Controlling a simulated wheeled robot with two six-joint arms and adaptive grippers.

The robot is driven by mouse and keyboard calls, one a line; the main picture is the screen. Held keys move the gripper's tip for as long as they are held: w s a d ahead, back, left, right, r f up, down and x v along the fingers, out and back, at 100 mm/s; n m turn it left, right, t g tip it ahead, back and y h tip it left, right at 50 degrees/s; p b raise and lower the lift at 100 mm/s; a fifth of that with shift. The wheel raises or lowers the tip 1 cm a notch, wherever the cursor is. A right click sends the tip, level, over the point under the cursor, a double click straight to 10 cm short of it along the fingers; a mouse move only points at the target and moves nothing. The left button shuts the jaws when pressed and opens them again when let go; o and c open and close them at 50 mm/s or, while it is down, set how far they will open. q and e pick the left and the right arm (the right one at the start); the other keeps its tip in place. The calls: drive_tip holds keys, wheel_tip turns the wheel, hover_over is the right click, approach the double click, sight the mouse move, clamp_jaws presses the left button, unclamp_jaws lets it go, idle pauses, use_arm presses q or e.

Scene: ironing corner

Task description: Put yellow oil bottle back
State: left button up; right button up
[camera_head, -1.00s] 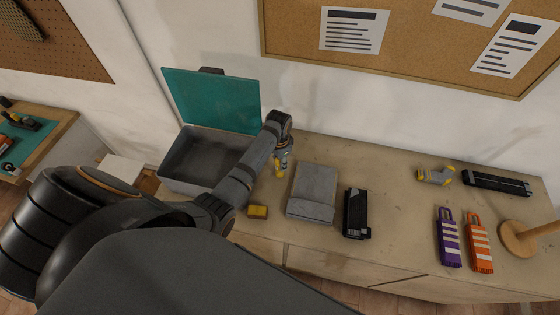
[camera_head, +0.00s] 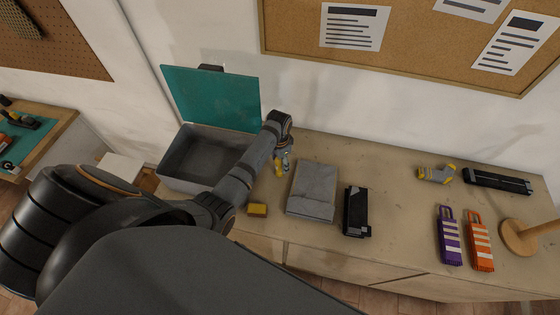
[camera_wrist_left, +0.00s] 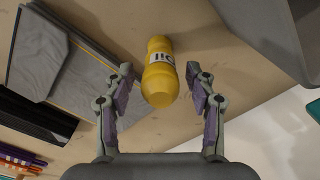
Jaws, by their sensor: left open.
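The yellow oil bottle (camera_wrist_left: 160,75) has a white label with dark letters. In the left wrist view it sits between the two spread fingers of my left gripper (camera_wrist_left: 162,80), with a gap on each side. My right gripper is out of view.
The open grey box (camera_head: 172,172) with a teal lid (camera_head: 212,98) stands left.

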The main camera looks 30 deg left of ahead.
use_arm(q)
wheel_tip(320, 180, up, 12)
drive_tip(key=shift+s+a, duration=0.1)
drive_tip(key=shift+s, duration=0.05)
idle(0.3)
